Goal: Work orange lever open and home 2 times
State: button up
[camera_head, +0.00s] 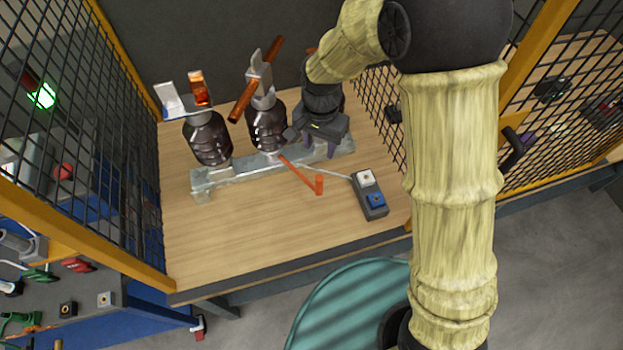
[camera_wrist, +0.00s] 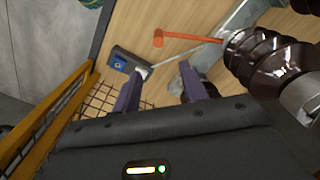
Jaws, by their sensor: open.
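An orange lever (camera_head: 300,173) sticks out toward the front from the grey metal base rail (camera_head: 240,177), with an orange knob at its free end. In the wrist view the lever (camera_wrist: 190,37) lies beyond my fingers, beside a dark ribbed insulator (camera_wrist: 262,57). On the rail stand two dark ribbed insulators (camera_head: 208,140). A longer orange bar (camera_head: 256,80) slants across the top of the right one, and an orange block (camera_head: 198,88) tops the left one. My gripper (camera_head: 318,150) is open over the rail's right end, apart from the lever. Its fingers (camera_wrist: 162,88) look empty.
A grey button box (camera_head: 372,207) with white and blue buttons sits right of the lever; a thin pale rod runs toward it. Mesh fences (camera_head: 75,110) with yellow posts flank the table. The wooden tabletop (camera_head: 235,240) is clear in front. A teal round object (camera_head: 345,305) is below.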

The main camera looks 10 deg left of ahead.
aim_at(319, 182)
jog(key=shift+w+d, duration=0.1)
jog(key=shift+w, duration=0.05)
notch_tip(319, 182, down, 18)
jog(key=p, duration=0.2)
jog(key=shift+r+p, duration=0.25)
jog(key=shift+p, duration=0.05)
jog(key=shift+d, duration=0.1)
dwell(0.3)
jog(key=shift+s, duration=0.2)
grip_shut()
